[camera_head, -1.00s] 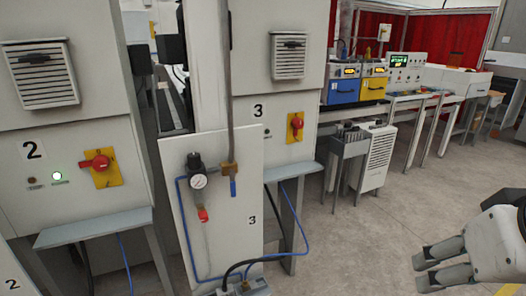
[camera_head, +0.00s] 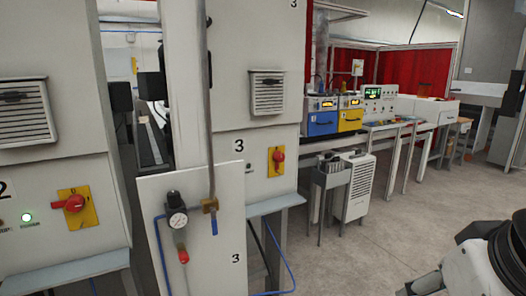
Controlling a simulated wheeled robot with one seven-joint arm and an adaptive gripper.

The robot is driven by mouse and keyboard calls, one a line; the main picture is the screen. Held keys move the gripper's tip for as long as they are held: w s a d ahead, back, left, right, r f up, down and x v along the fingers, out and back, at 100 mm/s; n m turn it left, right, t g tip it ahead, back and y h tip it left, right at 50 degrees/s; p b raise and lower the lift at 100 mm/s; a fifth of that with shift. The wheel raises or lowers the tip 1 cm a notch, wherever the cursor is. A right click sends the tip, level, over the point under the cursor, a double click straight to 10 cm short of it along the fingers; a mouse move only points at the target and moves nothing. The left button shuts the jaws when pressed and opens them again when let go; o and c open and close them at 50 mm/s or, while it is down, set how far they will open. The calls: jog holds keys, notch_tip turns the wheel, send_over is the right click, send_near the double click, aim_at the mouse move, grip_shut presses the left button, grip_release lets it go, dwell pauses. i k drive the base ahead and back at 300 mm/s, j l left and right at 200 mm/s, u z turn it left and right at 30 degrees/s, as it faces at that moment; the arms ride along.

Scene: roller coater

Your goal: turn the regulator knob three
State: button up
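The white board marked 3 (camera_head: 219,275) stands at centre-left. On it is a small regulator with a black knob (camera_head: 173,196) on top and a round white gauge (camera_head: 177,220) in front. A red fitting (camera_head: 183,257) hangs below the gauge. My gripper (camera_head: 408,290) is at the lower right corner, far to the right of the board and touching nothing. Its fingers are mostly cut off by the picture's bottom edge; a moment ago they showed apart and empty.
A brass valve with a blue handle (camera_head: 214,227) is just right of the regulator. Red switches on yellow plates sit on machine 2 (camera_head: 77,207) and machine 3 (camera_head: 276,161). A blue hose (camera_head: 278,258) hangs by the board. The floor (camera_head: 350,250) at right is clear.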

aim_at(174, 201)
jog(key=i+j+u, duration=0.5)
jog(key=i, duration=0.25)
